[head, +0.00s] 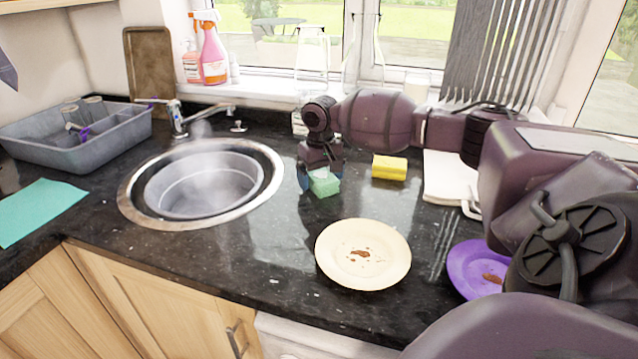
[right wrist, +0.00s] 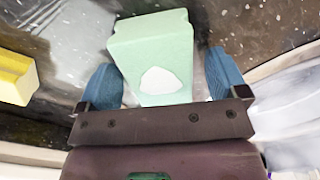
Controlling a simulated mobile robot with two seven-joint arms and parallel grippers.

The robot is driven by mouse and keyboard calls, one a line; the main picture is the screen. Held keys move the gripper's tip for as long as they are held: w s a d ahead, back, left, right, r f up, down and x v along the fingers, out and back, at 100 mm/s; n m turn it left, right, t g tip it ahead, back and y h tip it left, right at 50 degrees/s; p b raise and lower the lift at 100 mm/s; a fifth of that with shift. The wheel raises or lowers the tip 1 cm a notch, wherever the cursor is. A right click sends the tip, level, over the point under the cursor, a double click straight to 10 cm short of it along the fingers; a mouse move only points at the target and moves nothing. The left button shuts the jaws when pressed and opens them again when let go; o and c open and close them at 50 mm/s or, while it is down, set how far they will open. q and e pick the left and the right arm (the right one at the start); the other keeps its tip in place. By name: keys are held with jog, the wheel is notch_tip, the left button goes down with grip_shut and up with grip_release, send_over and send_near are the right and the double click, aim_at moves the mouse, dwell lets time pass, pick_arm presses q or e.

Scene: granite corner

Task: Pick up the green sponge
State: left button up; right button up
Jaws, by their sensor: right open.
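The green sponge (head: 325,184) is a pale mint block on the dark granite counter, right of the sink. My right gripper (head: 320,183) is above and around it, pointing down. In the right wrist view the green sponge (right wrist: 152,50) lies between the two blue fingers of my right gripper (right wrist: 165,85). Gaps show on both sides, a narrow one at the left finger and one at the right finger, so the gripper is open. A whitish patch shows on the sponge. My left gripper is not in view.
A yellow sponge (head: 389,167) lies right of the gripper; it also shows in the right wrist view (right wrist: 14,78). A cream plate (head: 338,270) and a purple plate (head: 465,270) with brown scraps are nearer. The steaming sink (head: 130,200) is left, with a grey dish tub (head: 50,155) beyond.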

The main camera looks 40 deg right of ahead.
aim_at(321, 174)
jog(key=shift+f, duration=0.1)
jog(key=c, duration=1.1)
pick_arm(q)
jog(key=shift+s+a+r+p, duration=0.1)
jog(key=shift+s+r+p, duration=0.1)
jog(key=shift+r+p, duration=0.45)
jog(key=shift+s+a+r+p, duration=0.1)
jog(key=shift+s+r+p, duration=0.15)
jog(key=shift+p, duration=0.7)
pick_arm(e)
jog(key=shift+o, duration=0.2)
notch_tip(321, 174, up, 20)
